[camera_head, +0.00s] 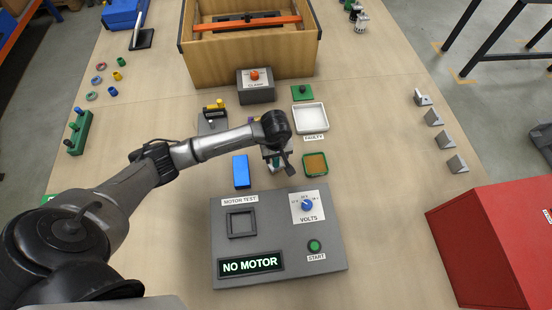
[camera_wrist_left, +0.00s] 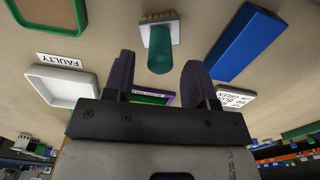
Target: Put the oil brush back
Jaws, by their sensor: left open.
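The oil brush (camera_wrist_left: 160,48) shows in the left wrist view with a teal handle, a pale head and tan bristles. It lies just beyond the fingertips, apart from them. My left gripper (camera_wrist_left: 158,80) is open, with its two dark purple fingers spread and nothing between them. In the head view my left gripper (camera_head: 276,160) hangs over the bench between a blue block (camera_head: 241,172) and a green-rimmed tray with a brown pad (camera_head: 315,164), and mostly hides the brush. My right gripper is not in view.
The motor test panel (camera_head: 277,240) reads NO MOTOR and stands in front. A white FAULTY tray (camera_head: 310,118) and clamp box (camera_head: 256,86) lie behind. A wooden crate (camera_head: 250,58) stands at the back, a red cabinet (camera_head: 490,250) at right. The bench right of the trays is largely clear.

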